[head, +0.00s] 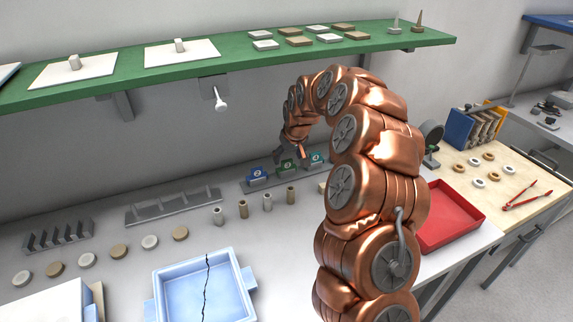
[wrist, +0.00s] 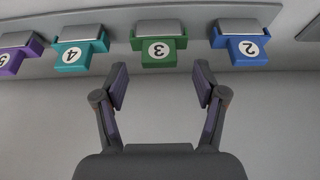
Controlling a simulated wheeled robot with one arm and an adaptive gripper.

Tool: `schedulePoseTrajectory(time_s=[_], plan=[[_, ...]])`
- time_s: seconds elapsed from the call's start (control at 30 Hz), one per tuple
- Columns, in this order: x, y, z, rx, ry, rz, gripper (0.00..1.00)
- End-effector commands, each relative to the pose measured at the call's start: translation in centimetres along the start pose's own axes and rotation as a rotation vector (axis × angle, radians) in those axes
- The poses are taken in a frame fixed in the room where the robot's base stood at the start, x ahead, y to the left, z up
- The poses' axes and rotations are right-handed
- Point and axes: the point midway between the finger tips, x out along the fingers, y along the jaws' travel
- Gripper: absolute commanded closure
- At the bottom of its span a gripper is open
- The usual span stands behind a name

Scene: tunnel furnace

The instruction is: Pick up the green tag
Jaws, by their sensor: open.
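The green tag (wrist: 158,60) bears the number 3 and sits on a grey rail in the wrist view, straight ahead of my gripper. It also shows in the head view (head: 287,167), between a blue tag and a teal tag. My gripper (wrist: 160,82) is open and empty. Its two fingers stand apart, one to the left and one to the right of the green tag's line, with the fingertips a little short of the tag in the picture. In the head view my gripper (head: 291,153) is small and close by the tags.
A blue tag (wrist: 246,57) marked 2 and a teal tag (wrist: 75,56) marked 4 flank the green one. A purple tag (wrist: 14,62) is further left. Several small cylinders (head: 243,209) stand in front. A green shelf (head: 225,69) overhangs; a red tray (head: 447,222) lies right.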

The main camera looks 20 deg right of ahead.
Motion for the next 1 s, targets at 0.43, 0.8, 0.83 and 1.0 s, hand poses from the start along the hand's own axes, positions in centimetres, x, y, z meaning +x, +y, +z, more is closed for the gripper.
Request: schedulePoseTrajectory(time_s=[0.43,0.8,0.83,1.0], plan=[[3.8,0.1,-0.1,0.001,-0.001,0.001,0.29],[3.9,0.1,-0.1,0.001,0.000,0.001,0.49],[3.9,0.1,-0.1,0.001,0.000,0.001,0.52],[3.9,0.1,-0.1,0.001,0.000,0.001,0.70]])
